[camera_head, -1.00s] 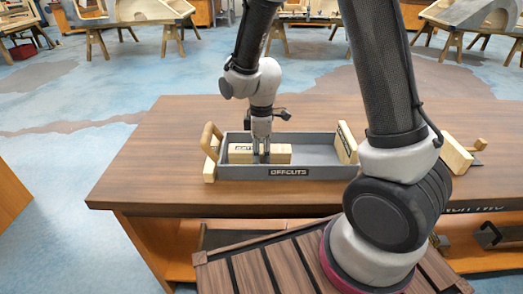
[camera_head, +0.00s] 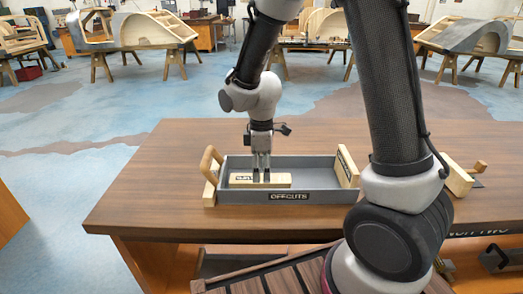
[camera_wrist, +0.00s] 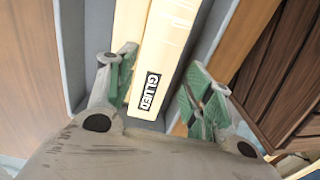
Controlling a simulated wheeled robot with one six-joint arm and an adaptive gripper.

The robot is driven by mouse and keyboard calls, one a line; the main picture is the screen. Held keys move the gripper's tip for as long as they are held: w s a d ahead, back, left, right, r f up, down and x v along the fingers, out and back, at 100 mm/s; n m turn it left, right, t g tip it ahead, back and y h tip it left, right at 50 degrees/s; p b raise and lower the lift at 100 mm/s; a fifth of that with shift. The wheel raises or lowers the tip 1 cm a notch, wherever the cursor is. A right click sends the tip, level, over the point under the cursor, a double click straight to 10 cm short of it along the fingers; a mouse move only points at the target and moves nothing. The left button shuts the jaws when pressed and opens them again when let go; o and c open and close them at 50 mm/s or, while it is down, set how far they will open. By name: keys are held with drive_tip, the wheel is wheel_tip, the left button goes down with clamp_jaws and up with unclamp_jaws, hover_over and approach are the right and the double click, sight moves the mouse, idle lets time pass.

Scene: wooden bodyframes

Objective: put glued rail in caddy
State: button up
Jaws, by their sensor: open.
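The glued rail (camera_head: 277,181) is a pale wooden block lying lengthwise inside the caddy, toward its left part. Its black GLUED label shows on the rail in the wrist view (camera_wrist: 155,65). The caddy (camera_head: 232,197) is a grey tray marked OFFCUTS with wooden ends, standing on the workbench. My gripper (camera_head: 261,177) points down into it. In the wrist view its green-padded fingers (camera_wrist: 158,72) stand open on either side of the rail, with a visible gap at the right finger. The fingertips' lower ends are partly hidden.
The caddy's left wooden handle (camera_head: 211,166) rises close to my gripper, and its right end piece (camera_head: 347,168) is upright. A wooden tool (camera_head: 458,180) lies at the bench's right. The workbench (camera_head: 140,190) is clear left of the caddy.

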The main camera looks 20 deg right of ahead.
sight(261, 179)
wheel_tip(261, 179, up, 9)
drive_tip(key=s+d+r+m+t, duration=0.2)
drive_tip(key=s+d+r+m, duration=0.45)
drive_tip(key=d+r, duration=0.3)
drive_tip(key=s+d+r+m+t, duration=0.1)
drive_tip(key=s+d+m, duration=0.2)
drive_tip(key=s, duration=0.3)
drive_tip(key=s+d+r+m+t, duration=0.1)
drive_tip(key=s+d+r+m, duration=0.1)
drive_tip(key=s+m, duration=0.3)
drive_tip(key=shift+s+d+r, duration=0.3)
drive_tip(key=shift+s+d, duration=0.15)
drive_tip(key=shift+d, duration=0.4)
drive_tip(key=shift+c, duration=0.4)
